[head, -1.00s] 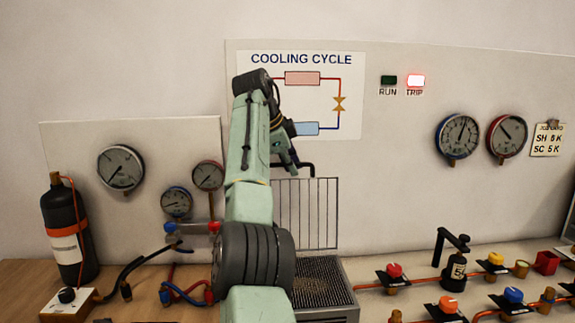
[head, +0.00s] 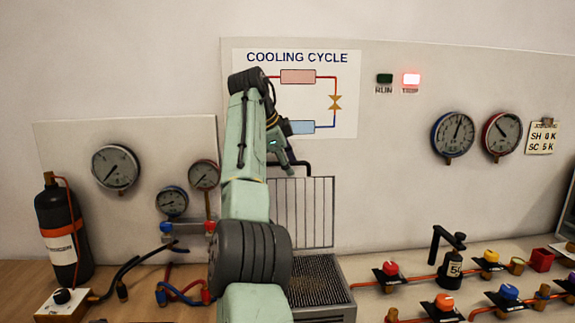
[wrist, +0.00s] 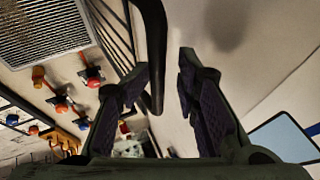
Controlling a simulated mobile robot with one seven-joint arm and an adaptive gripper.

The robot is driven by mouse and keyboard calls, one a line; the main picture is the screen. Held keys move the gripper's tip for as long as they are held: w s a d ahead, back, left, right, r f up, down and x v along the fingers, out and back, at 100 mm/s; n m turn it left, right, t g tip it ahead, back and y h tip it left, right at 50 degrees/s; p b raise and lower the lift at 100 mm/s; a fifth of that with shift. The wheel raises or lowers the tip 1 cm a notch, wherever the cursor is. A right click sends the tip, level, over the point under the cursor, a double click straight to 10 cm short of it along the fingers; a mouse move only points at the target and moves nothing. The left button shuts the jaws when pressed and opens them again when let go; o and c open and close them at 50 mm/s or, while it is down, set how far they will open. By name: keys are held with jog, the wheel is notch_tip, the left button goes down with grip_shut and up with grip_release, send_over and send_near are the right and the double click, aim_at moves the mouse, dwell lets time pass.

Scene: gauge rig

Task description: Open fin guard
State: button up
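The fin guard (head: 302,212) is a grid of thin dark bars, standing upright against the back panel behind the finned unit (head: 322,284). A bent black handle (head: 304,165) sticks out at its top. In the wrist view the guard's bars (wrist: 108,32) show at upper left, and the dark handle (wrist: 152,45) comes down from the top edge. My gripper (wrist: 158,92) is open, its two fingers spread with the handle's lower end seen between them. I cannot see either finger touching it. In the head view my arm partly hides the gripper.
To the right are a bench with several coloured valve knobs (head: 444,302) and a black lever fixture (head: 453,268). To the left stand a black cylinder (head: 62,240) and hoses (head: 180,295). Gauges (head: 452,134) and a lit red TRIP lamp (head: 411,79) are on the wall.

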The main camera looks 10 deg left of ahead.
jog(key=v, duration=0.3)
jog(key=shift+s+a+r, duration=0.1)
jog(key=shift+a, duration=0.2)
jog(key=shift+s+a+r, duration=0.15)
jog(key=shift+s+a, duration=0.05)
jog(key=s+a, duration=0.5)
jog(key=s, duration=0.4)
jog(key=shift+s+f, duration=0.25)
jog(key=shift+s, duration=0.05)
jog(key=shift+a, duration=0.15)
jog(key=shift+c, duration=0.4)
